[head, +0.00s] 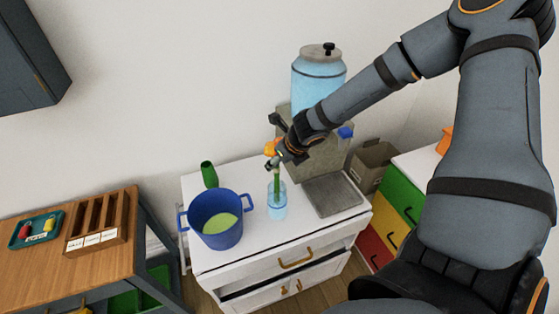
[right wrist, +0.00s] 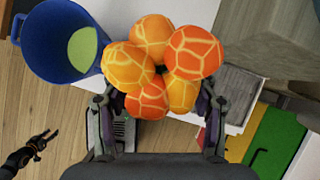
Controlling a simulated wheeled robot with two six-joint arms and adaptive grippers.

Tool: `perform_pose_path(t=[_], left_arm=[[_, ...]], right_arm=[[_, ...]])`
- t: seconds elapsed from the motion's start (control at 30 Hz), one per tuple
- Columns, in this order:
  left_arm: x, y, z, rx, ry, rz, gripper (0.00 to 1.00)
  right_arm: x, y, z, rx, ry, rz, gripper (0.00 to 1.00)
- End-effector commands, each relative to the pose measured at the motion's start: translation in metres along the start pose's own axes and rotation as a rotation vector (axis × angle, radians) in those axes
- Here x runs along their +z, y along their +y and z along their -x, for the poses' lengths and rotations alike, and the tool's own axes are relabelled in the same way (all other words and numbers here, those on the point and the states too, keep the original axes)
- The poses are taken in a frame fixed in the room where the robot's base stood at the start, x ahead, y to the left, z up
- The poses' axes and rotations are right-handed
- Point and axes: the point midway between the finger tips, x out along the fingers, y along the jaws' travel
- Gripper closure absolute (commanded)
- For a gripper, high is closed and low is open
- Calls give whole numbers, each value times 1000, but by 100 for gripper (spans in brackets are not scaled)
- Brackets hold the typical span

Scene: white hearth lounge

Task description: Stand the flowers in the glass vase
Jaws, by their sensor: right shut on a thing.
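The glass vase (head: 278,208) is clear and bluish and stands upright on the white cabinet top. My right gripper (head: 280,157) is above it, shut on the orange flowers (head: 270,146). Their green stem points down, and its lower part overlaps the vase's mouth, seemingly inside it; the exact depth is unclear. In the right wrist view, several orange and yellow patterned blooms (right wrist: 165,60) fill the space between the fingers of the right gripper (right wrist: 160,110) and hide the vase. A dark piece at that view's lower left looks like my left gripper (right wrist: 42,140); its jaws are unclear.
A blue pot (head: 215,232) with green contents stands left of the vase, a green bottle (head: 209,175) behind it. A large water dispenser (head: 318,80) on a grey stand is behind. A grey drip tray (head: 332,195) lies to the right. The cabinet's front strip is clear.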

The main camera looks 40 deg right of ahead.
Motion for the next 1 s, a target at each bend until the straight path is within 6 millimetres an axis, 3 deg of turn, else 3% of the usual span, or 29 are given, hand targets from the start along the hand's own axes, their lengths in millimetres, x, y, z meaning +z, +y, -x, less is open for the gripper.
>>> perform_pose_path(t=[0.47, 0.5, 0.8, 1.0], left_arm=[[0, 0, -6, 0, 0, 0, 60], [0, 0, -6, 0, 0, 0, 60], [0, 0, -6, 0, 0, 0, 60], [0, 0, -6, 0, 0, 0, 60]], right_arm=[[-3, 0, -6, 0, -1, 0, 100], [-3, 0, -6, 0, -1, 0, 52], [-3, 0, -6, 0, -1, 0, 14], [-3, 0, -6, 0, 0, 0, 14]])
